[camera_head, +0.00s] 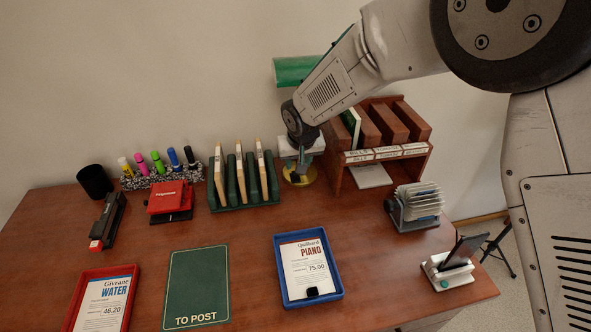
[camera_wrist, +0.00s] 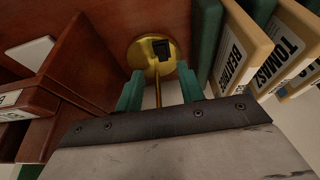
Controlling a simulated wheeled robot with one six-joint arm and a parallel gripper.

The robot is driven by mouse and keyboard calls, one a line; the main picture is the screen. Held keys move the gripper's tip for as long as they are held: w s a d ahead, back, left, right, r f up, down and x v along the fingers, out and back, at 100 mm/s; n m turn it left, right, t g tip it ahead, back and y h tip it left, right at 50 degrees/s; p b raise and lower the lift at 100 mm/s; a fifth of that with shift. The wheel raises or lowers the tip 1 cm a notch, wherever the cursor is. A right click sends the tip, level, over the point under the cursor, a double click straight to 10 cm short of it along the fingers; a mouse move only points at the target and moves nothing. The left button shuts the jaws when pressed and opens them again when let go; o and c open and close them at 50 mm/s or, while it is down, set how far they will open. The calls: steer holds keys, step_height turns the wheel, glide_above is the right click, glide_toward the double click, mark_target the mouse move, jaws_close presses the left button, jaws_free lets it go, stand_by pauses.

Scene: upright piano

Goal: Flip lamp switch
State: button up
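The lamp has a green shade (camera_head: 296,70), partly hidden behind my arm, and a round brass base (camera_head: 305,178) on the desk. In the wrist view the brass base (camera_wrist: 138,52) carries a small black switch (camera_wrist: 161,49), and a thin brass stem (camera_wrist: 158,92) runs down the picture from it. My gripper (camera_head: 298,170) points down close over the base. In the wrist view its two teal fingers (camera_wrist: 159,78) are apart, one on each side of the stem in the picture, with the switch just beyond the tips. I cannot tell whether anything touches.
A green file rack (camera_head: 238,205) stands close left of the base. A wooden shelf (camera_head: 335,170) with labelled slots stands close right. A card holder (camera_head: 413,206), blue tray (camera_head: 341,290), red tray (camera_head: 68,322) and green mat (camera_head: 199,285) lie farther out on the desk.

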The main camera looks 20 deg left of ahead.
mark_target(295, 176)
steer(key=x, duration=0.5)
steer(key=w+x, duration=0.1)
steer(key=x, duration=0.1)
steer(key=shift+w+a, duration=0.1)
steer(key=shift+a, duration=0.35)
